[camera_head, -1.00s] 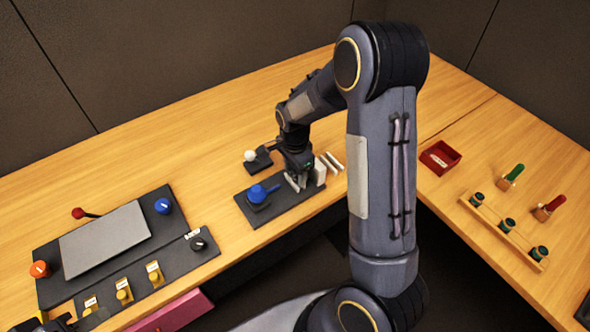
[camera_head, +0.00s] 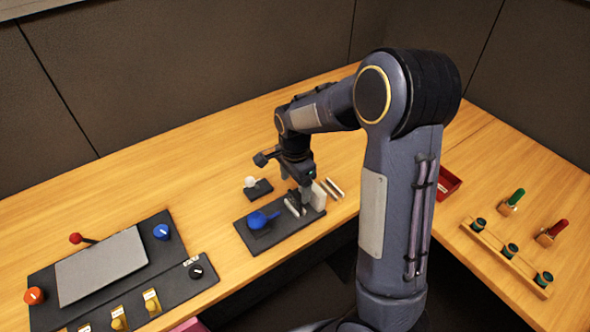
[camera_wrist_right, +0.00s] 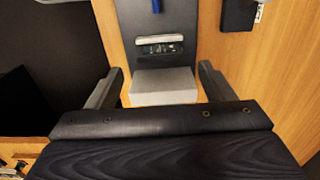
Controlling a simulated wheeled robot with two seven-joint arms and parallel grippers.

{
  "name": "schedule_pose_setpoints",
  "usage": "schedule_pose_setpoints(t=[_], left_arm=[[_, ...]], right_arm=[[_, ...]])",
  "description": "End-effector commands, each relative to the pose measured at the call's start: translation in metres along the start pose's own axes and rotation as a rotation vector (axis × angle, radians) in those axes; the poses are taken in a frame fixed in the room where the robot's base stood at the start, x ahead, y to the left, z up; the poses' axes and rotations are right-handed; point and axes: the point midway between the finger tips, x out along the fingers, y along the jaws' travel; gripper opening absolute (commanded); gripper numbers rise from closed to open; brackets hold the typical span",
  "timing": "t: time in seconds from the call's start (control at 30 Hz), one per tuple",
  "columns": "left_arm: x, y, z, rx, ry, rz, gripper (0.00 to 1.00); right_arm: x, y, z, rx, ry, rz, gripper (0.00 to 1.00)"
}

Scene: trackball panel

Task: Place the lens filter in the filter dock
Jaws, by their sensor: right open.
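A black board (camera_head: 252,239) on the wooden table carries a blue part, a slot with pale metal edges (camera_head: 293,206) and a pale upright block (camera_head: 319,195). Which of these is the lens filter and which the filter dock, I cannot tell for sure. My right gripper (camera_head: 304,192) is open above the board's right end. In the right wrist view, the pale block (camera_wrist_right: 163,87) lies between the spread fingers of my right gripper (camera_wrist_right: 162,75), with gaps on both sides. The slot (camera_wrist_right: 160,46) lies just beyond it. My left gripper is not in view.
A white ball on a small black base (camera_head: 251,183) stands behind the board. A control panel (camera_head: 70,275) is at left. At right are a red tray (camera_head: 448,185), a wooden rail with dark round pieces (camera_head: 490,250), and green and red handles. Thin pale strips (camera_head: 333,188) lie behind the block.

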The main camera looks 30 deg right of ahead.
Motion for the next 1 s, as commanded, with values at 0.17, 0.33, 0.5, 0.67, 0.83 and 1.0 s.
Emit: schedule_pose_setpoints(t=[0.17, 0.33, 0.5, 0.67, 0.83, 1.0], left_arm=[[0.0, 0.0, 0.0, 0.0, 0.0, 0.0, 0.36], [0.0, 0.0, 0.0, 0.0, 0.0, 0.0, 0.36], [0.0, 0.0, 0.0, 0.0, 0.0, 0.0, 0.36], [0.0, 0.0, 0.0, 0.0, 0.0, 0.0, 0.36], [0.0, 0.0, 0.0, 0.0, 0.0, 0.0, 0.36], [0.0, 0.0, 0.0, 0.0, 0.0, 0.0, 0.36]], right_arm=[[-0.036, -0.001, 0.0, 0.0, 0.0, -0.004, 0.76], [-0.055, 0.0, 0.0, 0.0, 0.0, -0.001, 0.76], [-0.073, 0.017, 0.002, -0.081, -0.049, -0.039, 0.76], [-0.105, 0.07, 0.018, -0.367, -0.148, -0.19, 0.76], [-0.129, 0.14, 0.048, -0.771, -0.137, -0.418, 0.76], [-0.13, 0.19, 0.075, -1.097, -0.013, -0.572, 0.76]])
